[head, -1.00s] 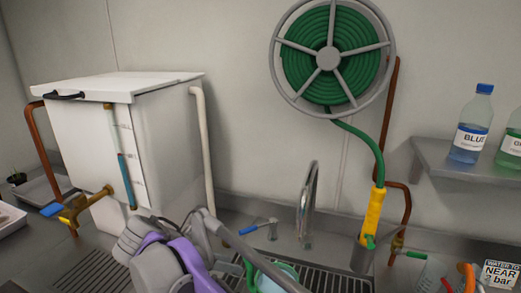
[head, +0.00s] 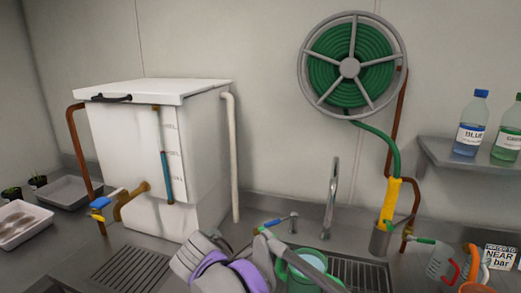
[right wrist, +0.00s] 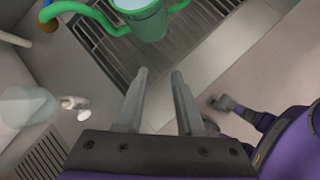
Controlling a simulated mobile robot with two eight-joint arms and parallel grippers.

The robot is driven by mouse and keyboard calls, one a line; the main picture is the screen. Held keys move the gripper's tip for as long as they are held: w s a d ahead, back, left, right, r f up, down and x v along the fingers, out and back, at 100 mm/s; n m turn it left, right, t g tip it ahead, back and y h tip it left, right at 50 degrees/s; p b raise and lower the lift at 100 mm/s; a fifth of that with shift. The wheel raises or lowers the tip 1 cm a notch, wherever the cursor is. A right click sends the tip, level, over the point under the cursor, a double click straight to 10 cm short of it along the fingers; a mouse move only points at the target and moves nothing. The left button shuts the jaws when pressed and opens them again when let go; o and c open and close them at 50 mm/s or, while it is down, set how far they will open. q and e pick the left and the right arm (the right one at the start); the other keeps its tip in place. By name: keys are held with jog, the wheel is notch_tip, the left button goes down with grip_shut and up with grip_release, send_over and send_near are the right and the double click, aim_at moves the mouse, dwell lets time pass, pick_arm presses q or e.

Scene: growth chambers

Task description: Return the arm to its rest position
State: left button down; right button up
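My purple and grey arm (head: 228,272) shows at the bottom of the head view, over the sink area and left of the green can. A grey rod-like part crosses in front of the can there. In the right wrist view my right gripper (right wrist: 160,72) has its two grey fingers apart with nothing between them. The green can (right wrist: 145,20) lies beyond the fingertips, apart from them, and also shows partly covered in the head view (head: 290,272). Another purple arm part (right wrist: 290,140) shows at the right edge of the wrist view; its fingers are not clear.
A white tank (head: 150,150) with a brass tap stands at the left. A faucet (head: 331,205) rises behind the sink. A hose reel (head: 349,67) hangs on the wall, and a shelf (head: 440,158) holds bottles. A jug (head: 440,262) stands at the right.

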jog(key=s+d+f+m+y, duration=0.2)
jog(key=s+d+f+m, duration=0.5)
jog(key=m, duration=0.4)
jog(key=s+d+f+m+y+p, duration=0.1)
jog(key=s+d+f+m+y, duration=0.2)
jog(key=s+d+f+m, duration=0.4)
jog(key=s+d+m, duration=0.3)
jog(key=shift+s+d+f+m+t, duration=0.15)
jog(key=shift+s+d+m+t, duration=0.1)
jog(key=shift+d+m+t, duration=0.15)
